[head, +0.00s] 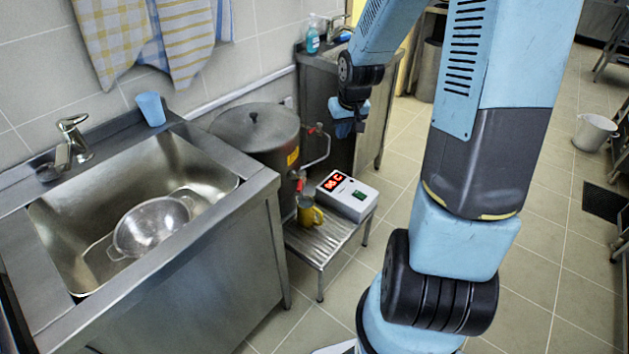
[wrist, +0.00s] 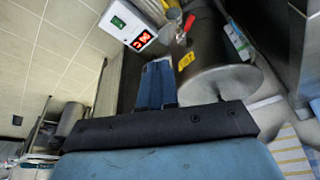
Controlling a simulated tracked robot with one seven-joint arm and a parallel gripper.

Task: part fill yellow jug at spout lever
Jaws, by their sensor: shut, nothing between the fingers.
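The yellow jug (head: 310,212) stands upright on a low slatted metal stand (head: 317,243), beside the white box with a red display (head: 347,192). The large lidded steel stockpot (head: 257,135) is behind it. A tap with a red lever (head: 299,180) is low on the pot's side, above the jug; a red lever also shows in the wrist view (wrist: 188,22). I cannot tell the jug's fill level. My gripper (head: 346,129) is up in the air right of the pot, apart from jug and lever. In the wrist view its fingers (wrist: 156,84) are together and empty.
A steel sink (head: 130,210) with a colander (head: 152,226) and a blue cup (head: 150,108) is at left. A second counter with a soap bottle (head: 313,38) stands behind the pot.

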